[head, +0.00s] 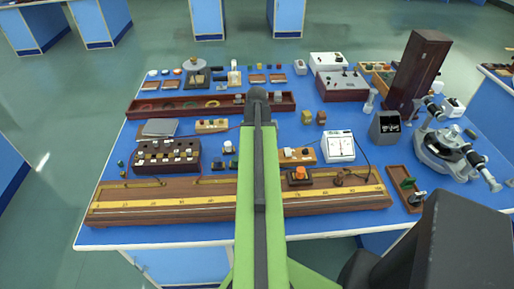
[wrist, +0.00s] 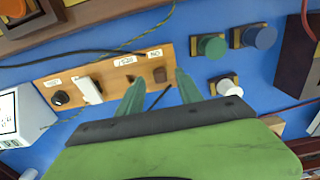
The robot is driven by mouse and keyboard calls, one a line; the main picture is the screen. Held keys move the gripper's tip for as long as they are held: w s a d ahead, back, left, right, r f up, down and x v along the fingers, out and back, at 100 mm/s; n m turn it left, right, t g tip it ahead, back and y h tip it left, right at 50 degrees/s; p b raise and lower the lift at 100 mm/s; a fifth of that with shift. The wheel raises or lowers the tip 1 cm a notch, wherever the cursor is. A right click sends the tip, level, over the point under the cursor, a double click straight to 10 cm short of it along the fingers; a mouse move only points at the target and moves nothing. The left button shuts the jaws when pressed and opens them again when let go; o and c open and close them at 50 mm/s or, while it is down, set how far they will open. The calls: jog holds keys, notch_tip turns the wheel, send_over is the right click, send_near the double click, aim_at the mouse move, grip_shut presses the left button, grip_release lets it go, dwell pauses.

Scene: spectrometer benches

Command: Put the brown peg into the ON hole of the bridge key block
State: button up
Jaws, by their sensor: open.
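The bridge key block (wrist: 110,78) is an orange-tan wooden strip with a black knob, a white lever and small white labels. One label seems to read ON, upside down. A short brown peg (wrist: 160,75) stands on the block beside that label; I cannot tell how deep it sits. My gripper (wrist: 159,82) is open, its two green fingers apart on either side of the peg, with no clear contact. The left finger hides part of the block. In the head view the block (head: 299,156) is partly hidden behind my arm.
A white meter (head: 339,147) stands beside the block. A long wooden slide bridge (head: 335,197) lies along the bench front. A dark plug box (head: 165,155) is at left. Green (wrist: 211,46), blue (wrist: 259,37) and white (wrist: 229,85) knobs stand near my right finger. Thin wires cross the blue mat.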

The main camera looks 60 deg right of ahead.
notch_tip(320, 180, up, 16)
jog(key=p, duration=1.5)
jog(key=shift+r, duration=0.2)
jog(key=shift+f, duration=0.1)
jog(key=w+a+f+n+b, duration=0.3)
jog(key=w+a+n, duration=0.2)
jog(key=w+a, duration=1.4)
jog(key=w+a+f+n+b, duration=0.1)
jog(key=a+n, duration=0.2)
jog(key=a, duration=1.2)
jog(key=w+a+f+n+b, duration=0.1)
jog(key=a+f+n, duration=0.1)
jog(key=a, duration=1.3)
jog(key=shift+w+a+n+b, duration=0.3)
jog(key=shift+a+n+b, duration=0.05)
jog(key=shift+n, duration=0.05)
